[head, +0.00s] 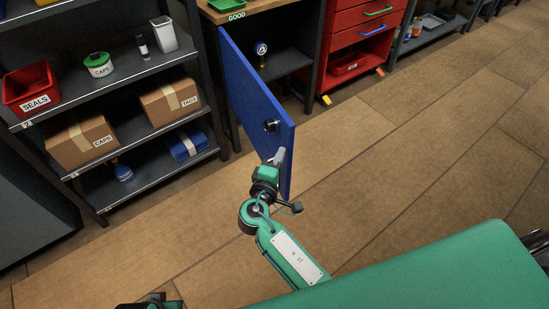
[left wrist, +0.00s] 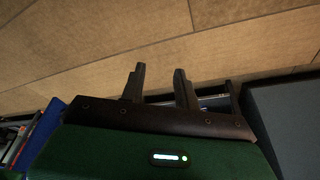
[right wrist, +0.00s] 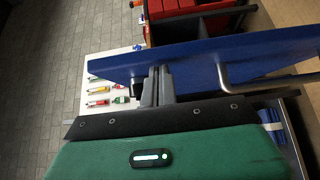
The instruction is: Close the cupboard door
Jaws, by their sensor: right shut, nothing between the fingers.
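The blue cupboard door (head: 252,95) stands wide open, swung out from the dark cupboard (head: 290,62). My right gripper (head: 280,156) is shut and empty at the lower part of the free edge. In the right wrist view the shut fingers (right wrist: 157,86) point at the blue panel (right wrist: 200,58); I cannot tell whether they touch it.
A dark shelf rack with a red SEALS bin (head: 30,88) and cardboard boxes (head: 82,140) stands left of the door. A red drawer cabinet (head: 362,45) stands right of the cupboard. The tiled floor (head: 400,150) right of the door is clear.

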